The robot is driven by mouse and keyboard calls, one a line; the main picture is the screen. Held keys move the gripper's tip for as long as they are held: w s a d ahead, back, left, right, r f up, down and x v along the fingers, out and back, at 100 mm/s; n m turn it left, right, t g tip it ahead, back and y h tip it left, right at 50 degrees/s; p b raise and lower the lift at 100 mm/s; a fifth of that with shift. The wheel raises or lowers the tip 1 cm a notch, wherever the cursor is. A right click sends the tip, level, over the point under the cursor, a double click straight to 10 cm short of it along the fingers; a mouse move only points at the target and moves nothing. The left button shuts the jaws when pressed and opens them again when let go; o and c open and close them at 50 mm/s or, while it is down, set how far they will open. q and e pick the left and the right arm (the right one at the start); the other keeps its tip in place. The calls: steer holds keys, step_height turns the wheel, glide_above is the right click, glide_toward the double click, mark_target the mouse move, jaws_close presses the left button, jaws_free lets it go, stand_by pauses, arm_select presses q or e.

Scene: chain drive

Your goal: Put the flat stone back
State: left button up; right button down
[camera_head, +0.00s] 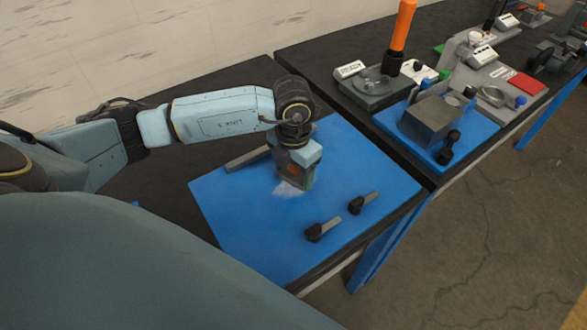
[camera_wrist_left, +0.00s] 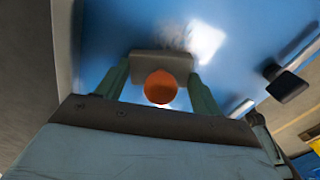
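The flat stone (camera_wrist_left: 176,66) is a grey block with a round orange knob on top. In the left wrist view it lies between the two fingertips of my left gripper (camera_wrist_left: 162,74), which meet its two ends. In the head view my left gripper (camera_head: 295,178) points down low over the blue mat (camera_head: 235,215), and its body mostly hides the stone. Whether the stone touches the mat is hard to tell. A whitish patch shows on the mat beside the gripper. My right gripper is not in view.
A grey bar (camera_head: 248,158) lies on the mat left of the gripper. Two black-handled tools (camera_head: 322,230) (camera_head: 363,202) lie near the mat's right front edge. A second bench at the right carries an orange-handled device (camera_head: 400,40) and a grey block (camera_head: 430,120). The mat's front left is clear.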

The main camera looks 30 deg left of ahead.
arm_select(q)
steer(key=o, duration=0.5)
steer(key=shift+c, duration=0.2)
step_height(320, 180, up, 12)
steer(key=shift+r+p, duration=0.15)
steer(key=shift+p, duration=0.2)
